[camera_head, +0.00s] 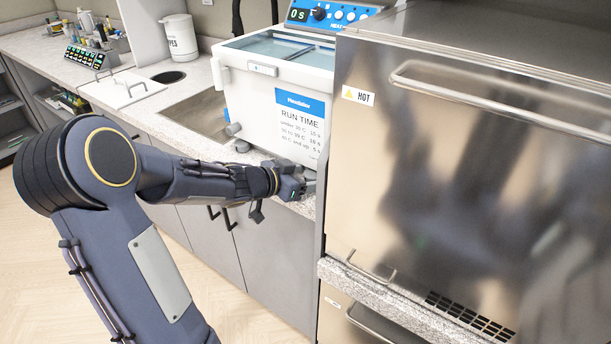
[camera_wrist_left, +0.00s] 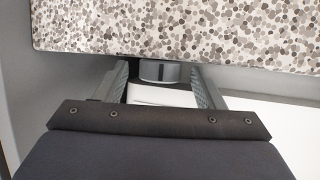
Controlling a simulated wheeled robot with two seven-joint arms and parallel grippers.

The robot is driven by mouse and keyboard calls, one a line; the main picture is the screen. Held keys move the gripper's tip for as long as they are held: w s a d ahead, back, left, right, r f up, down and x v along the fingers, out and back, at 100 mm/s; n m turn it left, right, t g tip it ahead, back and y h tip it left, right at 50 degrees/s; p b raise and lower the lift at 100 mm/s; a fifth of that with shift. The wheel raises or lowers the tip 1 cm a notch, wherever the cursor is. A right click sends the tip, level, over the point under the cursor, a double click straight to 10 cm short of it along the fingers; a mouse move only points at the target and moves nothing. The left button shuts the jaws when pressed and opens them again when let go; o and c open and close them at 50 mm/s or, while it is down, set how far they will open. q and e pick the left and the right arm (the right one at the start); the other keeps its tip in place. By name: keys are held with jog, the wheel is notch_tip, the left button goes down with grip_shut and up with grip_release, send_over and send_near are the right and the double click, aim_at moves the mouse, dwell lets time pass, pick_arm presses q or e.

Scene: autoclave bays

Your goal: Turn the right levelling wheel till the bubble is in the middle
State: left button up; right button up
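The white water bath (camera_head: 250,105) stands on the speckled counter, with a run-time label on its front. A grey levelling wheel (camera_wrist_left: 158,73) shows in the left wrist view, at the edge of the speckled counter top. My left gripper (camera_head: 306,186) is at the bath's lower right front corner in the head view. In the left wrist view its two fingers (camera_wrist_left: 160,80) are apart, one on each side of the wheel, with a gap visible on both sides. The right wheel is hidden by my gripper in the head view. I cannot make out the bubble. My right gripper is not in view.
A steel autoclave (camera_head: 450,170) with a HOT label stands close to the right of my left gripper. A sink (camera_head: 203,112) is left of the bath. A grey foot (camera_head: 242,146) shows under the bath's left front. The floor in front is clear.

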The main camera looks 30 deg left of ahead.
pick_arm(q)
jog(key=p+v, duration=0.2)
jog(key=v, duration=0.5)
jog(key=shift+s, duration=0.35)
jog(key=shift+a+r, duration=0.1)
jog(key=shift+r, duration=0.05)
